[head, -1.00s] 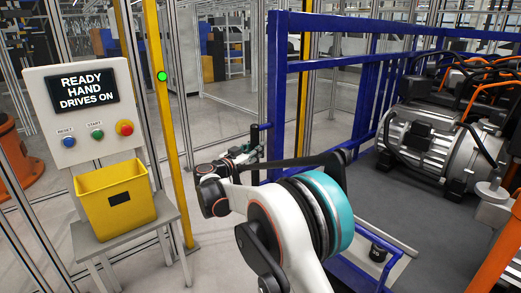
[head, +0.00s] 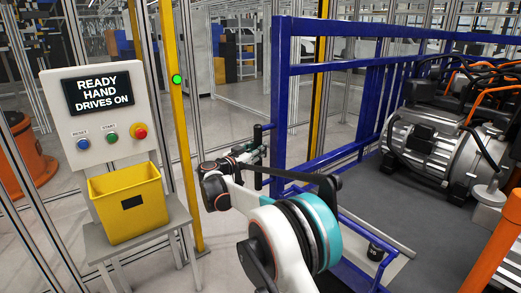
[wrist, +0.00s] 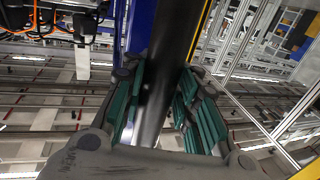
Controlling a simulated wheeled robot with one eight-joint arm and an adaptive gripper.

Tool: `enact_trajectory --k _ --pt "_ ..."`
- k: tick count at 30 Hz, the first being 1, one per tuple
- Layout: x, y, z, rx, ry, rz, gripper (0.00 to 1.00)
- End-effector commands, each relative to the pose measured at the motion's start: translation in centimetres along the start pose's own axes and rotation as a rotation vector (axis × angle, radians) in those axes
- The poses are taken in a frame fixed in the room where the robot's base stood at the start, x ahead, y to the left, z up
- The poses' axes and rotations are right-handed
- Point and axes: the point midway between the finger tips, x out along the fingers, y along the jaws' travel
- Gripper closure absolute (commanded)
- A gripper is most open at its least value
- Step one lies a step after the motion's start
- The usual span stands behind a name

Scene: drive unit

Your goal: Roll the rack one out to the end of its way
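The rack (head: 318,68) is a blue tube frame at the middle and right of the head view. It bears a silver drive unit (head: 440,155) with orange and black cables on a dark grey deck. A black upright handle (head: 258,172) stands at its near left post. My gripper (head: 252,150) is at this handle. In the wrist view, the teal finger pads of my gripper (wrist: 162,105) lie on both sides of the black handle (wrist: 172,50), close against it. The gripper looks shut on the handle; part of the contact is hidden.
A control panel (head: 97,90) reads "READY HAND DRIVES ON". A yellow bin (head: 128,205) sits on a grey stand (head: 180,222) at left. A yellow post (head: 187,150) with a green light stands left of my gripper. Mesh fencing is behind. Some floor is free between post and rack.

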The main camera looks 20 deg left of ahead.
Motion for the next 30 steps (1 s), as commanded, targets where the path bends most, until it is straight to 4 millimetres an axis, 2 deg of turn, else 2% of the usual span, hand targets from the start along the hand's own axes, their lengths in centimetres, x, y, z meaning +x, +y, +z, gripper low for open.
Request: enact_trajectory --k 1,2,3,21,26,30 --pt "-0.7 -0.7 0.1 0.002 -0.002 -0.014 0.64" --pt "-0.7 -0.7 0.1 0.002 -0.002 -0.014 0.57" --pt "-0.7 -0.7 0.1 0.001 -0.002 -0.014 0.54" --pt "-0.6 -0.3 -0.1 -0.002 0.001 -0.006 0.54" --pt "-2.5 -0.4 -0.1 -0.002 0.001 -0.007 0.54" --pt "-5.3 -0.4 -0.1 -0.002 0.001 -0.009 0.54"
